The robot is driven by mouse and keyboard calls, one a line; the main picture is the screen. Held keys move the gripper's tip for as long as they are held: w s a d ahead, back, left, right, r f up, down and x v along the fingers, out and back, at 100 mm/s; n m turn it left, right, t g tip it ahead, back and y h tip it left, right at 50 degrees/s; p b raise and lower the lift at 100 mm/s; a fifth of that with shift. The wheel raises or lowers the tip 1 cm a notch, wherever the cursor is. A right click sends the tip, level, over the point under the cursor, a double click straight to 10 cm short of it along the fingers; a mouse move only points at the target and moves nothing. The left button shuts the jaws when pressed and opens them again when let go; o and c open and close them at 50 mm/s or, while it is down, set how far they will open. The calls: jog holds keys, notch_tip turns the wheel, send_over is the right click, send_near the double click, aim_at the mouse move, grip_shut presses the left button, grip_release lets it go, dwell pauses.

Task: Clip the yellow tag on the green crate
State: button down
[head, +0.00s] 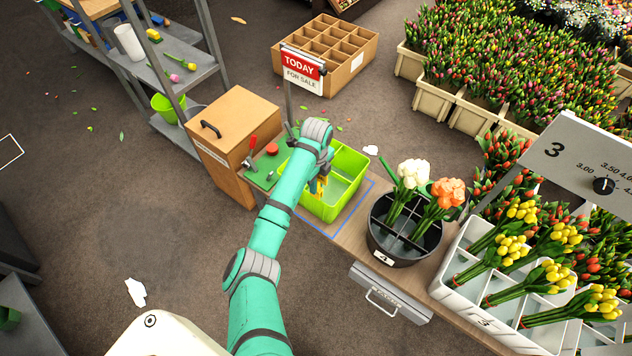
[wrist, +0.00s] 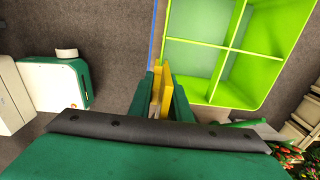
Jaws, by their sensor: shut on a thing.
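The green crate (head: 328,209) stands on the bench inside a blue outline, and the wrist view shows its dividers and compartments (wrist: 228,48). My gripper (head: 317,184) is at the crate's side in the head view, partly hidden by my own wrist. It is shut on the yellow tag (wrist: 166,80), which stands upright between the dark green fingers in the wrist view. The tag (head: 322,187) shows only as a small yellow patch in the head view. It is close to the crate's rim; I cannot tell whether it touches or straddles it.
A sign on a post (head: 303,72) stands behind the crate. A wooden cabinet (head: 222,140) and a small green board (head: 262,178) with a red-handled tool are to the left. A black bucket (head: 385,238) with white and orange flowers stands to the right, beside white bins (head: 455,290) of yellow tulips.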

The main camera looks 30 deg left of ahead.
aim_at(321, 178)
jog(key=shift+f, duration=2.5)
jog(key=c, duration=1.6)
grip_release()
jog(key=shift+o, duration=0.2)
notch_tip(321, 178, up, 11)
jog(key=shift+f, duration=0.15)
